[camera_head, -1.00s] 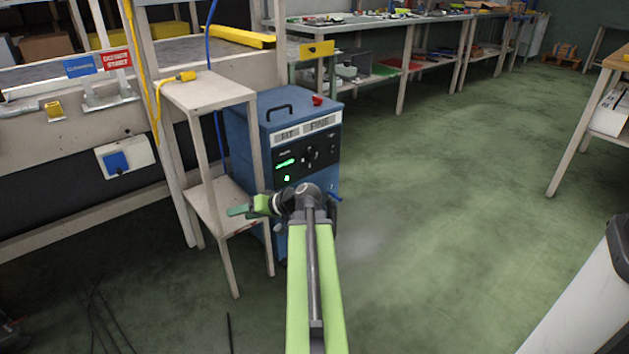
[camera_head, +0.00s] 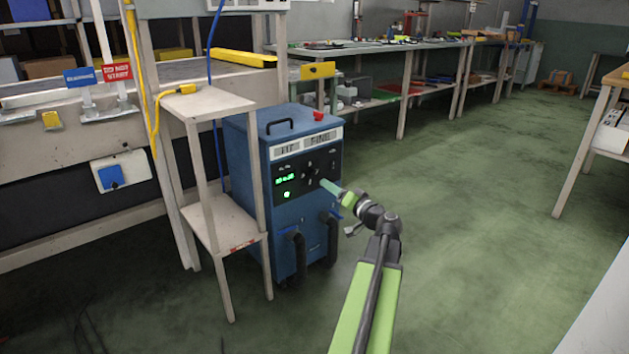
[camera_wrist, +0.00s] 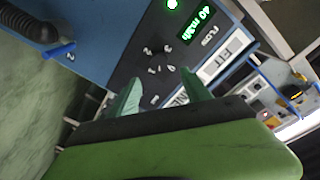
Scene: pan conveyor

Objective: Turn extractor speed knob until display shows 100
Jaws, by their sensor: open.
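The blue extractor (camera_head: 301,232) stands on the floor with a black control panel (camera_head: 318,163). Its lit green display (camera_head: 285,180) is small in the head view; in the wrist view the display (camera_wrist: 197,24) appears to read 40 with a unit. The dark speed knob (camera_wrist: 157,58) sits on the panel inside a ring of pale marks; its exact setting is unclear. My gripper (camera_head: 328,186) is at the right side of the panel. In the wrist view my gripper (camera_wrist: 160,88) is open and empty, its two green fingers pointing toward the knob, apparently apart from it.
A beige shelf stand (camera_head: 213,107) is close to the extractor's left side. Black hoses (camera_head: 294,258) come from the extractor's lower front. A red button (camera_head: 318,115) and a black handle are on its top. Green floor to the right is open.

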